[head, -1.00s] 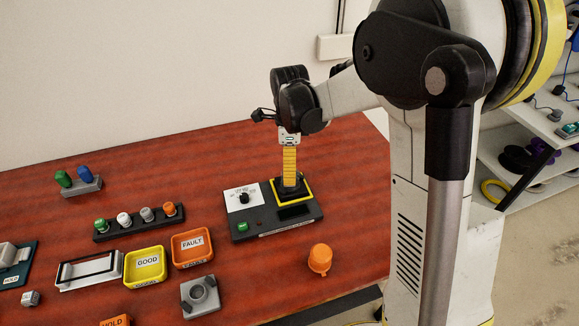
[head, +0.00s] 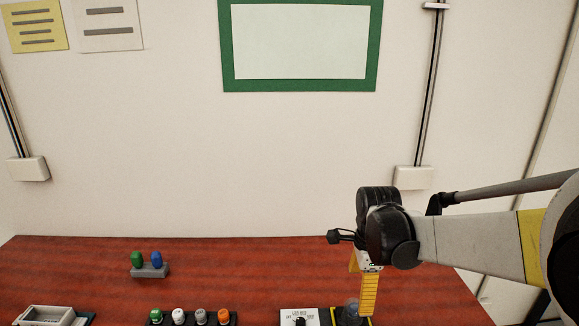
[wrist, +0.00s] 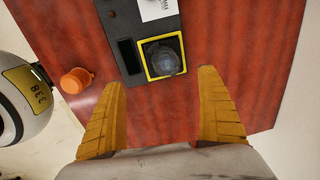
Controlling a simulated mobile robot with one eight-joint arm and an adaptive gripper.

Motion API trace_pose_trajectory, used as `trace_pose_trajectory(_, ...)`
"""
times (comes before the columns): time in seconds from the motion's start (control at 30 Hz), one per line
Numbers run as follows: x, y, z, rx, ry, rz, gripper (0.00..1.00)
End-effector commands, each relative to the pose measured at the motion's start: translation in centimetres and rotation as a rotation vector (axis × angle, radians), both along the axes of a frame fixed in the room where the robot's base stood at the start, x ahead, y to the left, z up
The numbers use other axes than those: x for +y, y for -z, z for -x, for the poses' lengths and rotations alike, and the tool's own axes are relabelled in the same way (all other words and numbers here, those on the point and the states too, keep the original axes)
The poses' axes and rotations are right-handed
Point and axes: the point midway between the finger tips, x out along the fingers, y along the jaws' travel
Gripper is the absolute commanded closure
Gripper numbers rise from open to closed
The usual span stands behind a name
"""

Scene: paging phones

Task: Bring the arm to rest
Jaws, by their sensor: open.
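My gripper (wrist: 162,105) is open and empty. Its two yellow ribbed fingers are spread wide apart in the wrist view. It points down over the table beside the dark test unit (wrist: 124,22), whose yellow-framed socket (wrist: 150,71) lies just beyond the fingertips. A dark, round, glassy object (wrist: 166,59) sits in that socket.
An orange beacon-like piece (wrist: 76,80) stands on the table left of the unit in the wrist view. In the head view, a row of coloured knobs (head: 190,318) and a stand with green and blue pieces (head: 150,269) are to the left. The wall is behind.

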Motion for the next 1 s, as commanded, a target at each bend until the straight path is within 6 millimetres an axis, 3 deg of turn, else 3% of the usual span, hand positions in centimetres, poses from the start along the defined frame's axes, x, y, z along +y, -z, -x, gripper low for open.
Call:
trace_pose_trajectory(0.1,0.0,-3.1,3.5,-0.092,-0.27,0.037,0.14)
trace_pose_trajectory(0.23,0.0,-5.4,7.2,-0.194,-0.586,0.113,0.14)
trace_pose_trajectory(0.5,0.0,-6.8,14.4,-0.357,-1.193,0.364,0.14)
trace_pose_trajectory(0.7,0.0,-6.2,17.1,-0.403,-1.455,0.52,0.14)
trace_pose_trajectory(1.0,0.0,-6.1,17.6,-0.41,-1.523,0.565,0.14)
